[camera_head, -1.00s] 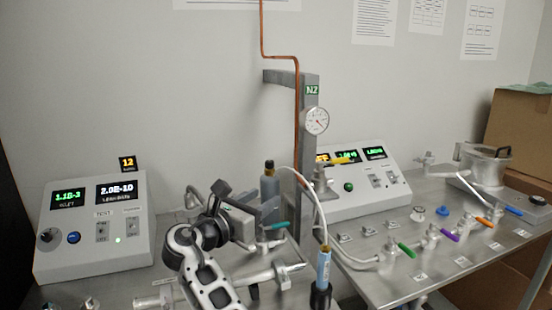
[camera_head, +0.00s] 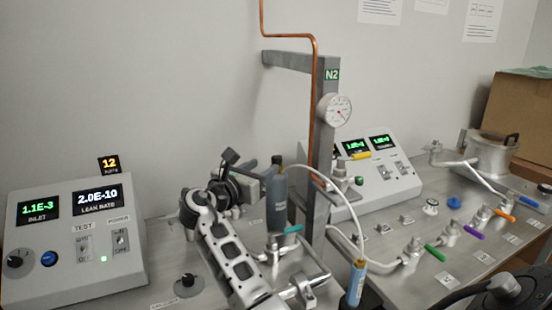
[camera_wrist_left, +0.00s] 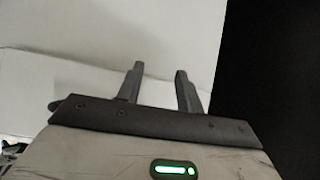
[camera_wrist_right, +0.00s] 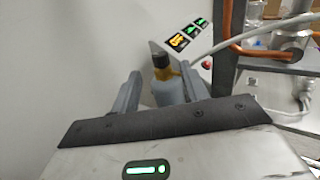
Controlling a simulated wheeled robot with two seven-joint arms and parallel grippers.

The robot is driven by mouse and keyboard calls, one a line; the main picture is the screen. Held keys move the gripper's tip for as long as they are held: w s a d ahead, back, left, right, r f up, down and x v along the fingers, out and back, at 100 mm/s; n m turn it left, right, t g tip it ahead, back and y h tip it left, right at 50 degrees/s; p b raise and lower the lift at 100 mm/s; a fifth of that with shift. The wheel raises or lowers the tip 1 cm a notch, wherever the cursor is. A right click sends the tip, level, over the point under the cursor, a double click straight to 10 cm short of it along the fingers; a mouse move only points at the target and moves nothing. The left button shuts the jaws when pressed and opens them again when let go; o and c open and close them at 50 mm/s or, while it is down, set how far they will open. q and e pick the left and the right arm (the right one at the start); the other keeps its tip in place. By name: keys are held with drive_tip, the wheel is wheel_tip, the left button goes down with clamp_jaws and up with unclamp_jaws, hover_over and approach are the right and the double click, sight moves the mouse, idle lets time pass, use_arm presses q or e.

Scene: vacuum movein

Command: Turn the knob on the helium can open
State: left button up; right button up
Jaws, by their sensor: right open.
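The helium can, as I take it, is the grey bottle (camera_head: 277,200) with a dark top knob (camera_head: 277,161), standing upright near the middle of the bench in the head view. A white hose runs near it. My right gripper (camera_head: 252,185) is just left of the can. In the right wrist view the can's grey body (camera_wrist_right: 168,92) shows between the two spread fingers of my right gripper (camera_wrist_right: 160,90), its black-and-yellow top (camera_wrist_right: 161,62) above them; contact cannot be told. My left gripper (camera_wrist_left: 158,85) shows only in its wrist view, open and empty before a pale surface.
A grey stand (camera_head: 323,130) with a gauge (camera_head: 335,111) is close right of the can. A blue cylinder (camera_head: 355,285) stands in front, beside the hose. The leak-rate console (camera_head: 75,260) is left. Valves with coloured handles (camera_head: 474,233) cover the right bench.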

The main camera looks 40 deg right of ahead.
sight(274, 161)
drive_tip(key=b+x, duration=0.3)
drive_tip(key=x, duration=0.4)
drive_tip(key=shift+f, duration=0.15)
drive_tip(key=shift+w+d, duration=0.1)
drive_tip(key=shift+d, duration=0.2)
use_arm(q)
drive_tip(key=shift+w+d+f, duration=0.1)
drive_tip(key=shift+d+f, duration=0.1)
drive_tip(key=shift+f, duration=0.25)
drive_tip(key=shift+w+d+f, duration=0.1)
drive_tip(key=shift+d+f, duration=0.05)
drive_tip(key=shift+f, duration=0.25)
use_arm(e)
drive_tip(key=c, duration=1)
